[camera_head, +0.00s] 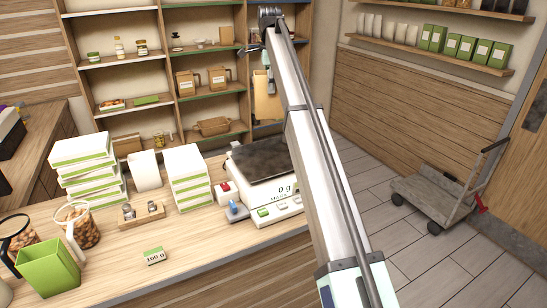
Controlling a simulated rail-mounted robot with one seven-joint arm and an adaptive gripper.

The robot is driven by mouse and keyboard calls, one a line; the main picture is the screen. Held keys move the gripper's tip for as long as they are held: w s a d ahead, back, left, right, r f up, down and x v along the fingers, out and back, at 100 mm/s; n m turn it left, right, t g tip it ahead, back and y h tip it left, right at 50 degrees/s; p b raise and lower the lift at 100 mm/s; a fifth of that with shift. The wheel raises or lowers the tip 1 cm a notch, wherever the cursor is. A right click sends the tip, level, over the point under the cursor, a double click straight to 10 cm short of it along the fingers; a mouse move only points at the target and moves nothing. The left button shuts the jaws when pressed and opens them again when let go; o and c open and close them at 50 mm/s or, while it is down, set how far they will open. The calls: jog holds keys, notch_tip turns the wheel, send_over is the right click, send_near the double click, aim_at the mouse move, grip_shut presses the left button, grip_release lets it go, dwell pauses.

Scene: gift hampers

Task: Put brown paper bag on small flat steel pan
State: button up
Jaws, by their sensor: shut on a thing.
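My gripper (267,78) is small in the head view, below the far end of my arm. It is shut on a brown paper bag (266,104), which hangs upright below it, in front of the shelves and beyond the scale. My arm hides part of the area to the right of the bag. The flat steel pan (262,157) is the dark plate on top of the white scale on the counter. No object shows on it, though my arm covers its right edge. The bag appears apart from the pan.
The scale display (282,190) reads 0 g. White boxes (187,178) stand left of it, with stacked boxes (88,165) farther left. A green container (47,268) and nut jars stand at the front left. Shelves back the counter. A trolley (435,195) stands on the right floor.

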aim_at(269, 109)
jog(key=shift+m, duration=0.3)
jog(key=f+b, duration=0.7)
jog(key=f, duration=0.2)
jog(key=shift+s+a+f+b, duration=0.1)
jog(key=shift+s+a+b, duration=0.1)
jog(key=shift+b, duration=0.2)
notch_tip(269, 109, down, 11)
jog(key=p, duration=0.4)
jog(key=shift+w+d, duration=0.1)
jog(key=o, duration=1)
